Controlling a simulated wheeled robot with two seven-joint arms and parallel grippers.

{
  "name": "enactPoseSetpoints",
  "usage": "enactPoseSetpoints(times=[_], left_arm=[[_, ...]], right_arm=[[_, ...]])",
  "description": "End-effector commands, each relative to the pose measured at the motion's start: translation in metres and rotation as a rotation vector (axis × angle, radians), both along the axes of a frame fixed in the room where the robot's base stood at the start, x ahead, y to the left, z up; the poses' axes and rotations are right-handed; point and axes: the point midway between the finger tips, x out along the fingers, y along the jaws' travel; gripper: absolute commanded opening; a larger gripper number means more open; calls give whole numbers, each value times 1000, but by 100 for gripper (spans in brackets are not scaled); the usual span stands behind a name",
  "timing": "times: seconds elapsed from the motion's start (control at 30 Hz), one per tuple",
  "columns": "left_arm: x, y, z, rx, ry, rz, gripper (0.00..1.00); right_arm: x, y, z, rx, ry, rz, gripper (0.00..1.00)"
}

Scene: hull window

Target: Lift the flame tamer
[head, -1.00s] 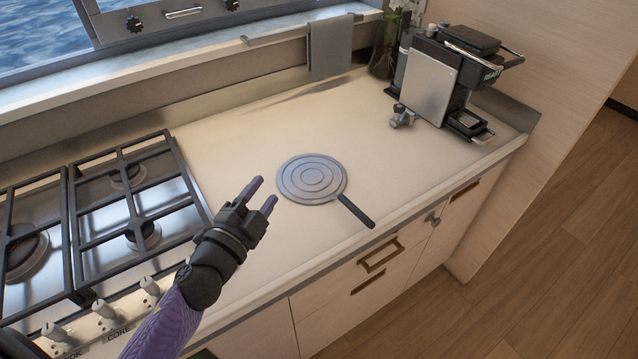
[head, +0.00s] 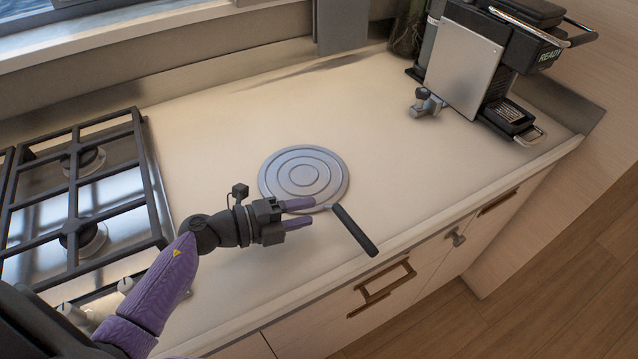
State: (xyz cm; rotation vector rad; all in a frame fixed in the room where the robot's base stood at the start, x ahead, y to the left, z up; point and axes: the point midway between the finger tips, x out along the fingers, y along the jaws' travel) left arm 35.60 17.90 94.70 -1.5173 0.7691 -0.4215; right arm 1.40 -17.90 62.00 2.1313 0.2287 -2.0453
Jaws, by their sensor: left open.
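The flame tamer is a round grey metal disc (head: 303,171) with raised rings, lying flat on the pale counter in the head view. Its black handle (head: 355,230) points to the lower right, toward the counter's front edge. My left gripper (head: 309,214) is open and empty, by the near side of the disc. Its fingers point right, toward the neck where the handle joins the disc. The upper finger overlaps the disc's near rim in the picture; I cannot tell whether it touches. My right gripper is not in view.
A gas hob (head: 85,200) with black grates is on the left. An espresso machine (head: 480,65) stands at the back right, with a small metal tool (head: 427,104) beside it. Drawers with handles (head: 382,288) are below the counter edge. The counter behind the disc is clear.

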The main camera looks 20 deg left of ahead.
Motion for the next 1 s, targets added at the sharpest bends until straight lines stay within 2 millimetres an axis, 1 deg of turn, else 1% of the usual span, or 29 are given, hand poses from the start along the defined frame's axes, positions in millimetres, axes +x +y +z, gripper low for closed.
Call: enactPoseSetpoints(times=[0.03,0.1,0.17,0.33,0.4,0.5,0.67,0.7,0.77,0.8,0.87,0.9,0.93,1.0], left_arm=[[8,-8,-1,-3,-4,-2,49],[17,-16,-3,-3,-4,1,49],[22,-22,-4,-3,-3,0,49],[39,-52,-7,-6,-4,0,49],[48,-59,-11,-5,-4,2,49],[54,-65,-12,-3,-3,0,49],[54,-66,-11,0,-2,1,49],[54,-66,-11,0,-2,1,47],[54,-66,-11,0,-2,1,35],[54,-65,-11,0,-2,1,26],[54,-65,-11,0,-2,1,13],[54,-65,-11,0,-2,1,5],[54,-65,-11,0,-2,1,0],[54,-65,-11,0,-2,1,0]], right_arm=[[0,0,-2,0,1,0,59],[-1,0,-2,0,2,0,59],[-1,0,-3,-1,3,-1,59],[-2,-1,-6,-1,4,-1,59],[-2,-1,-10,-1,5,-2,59],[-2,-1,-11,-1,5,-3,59],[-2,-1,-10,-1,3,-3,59],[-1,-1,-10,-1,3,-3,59],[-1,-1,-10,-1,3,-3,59],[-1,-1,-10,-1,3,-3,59],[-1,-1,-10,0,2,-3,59],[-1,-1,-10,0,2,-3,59],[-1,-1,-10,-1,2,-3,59],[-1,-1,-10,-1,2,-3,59]])
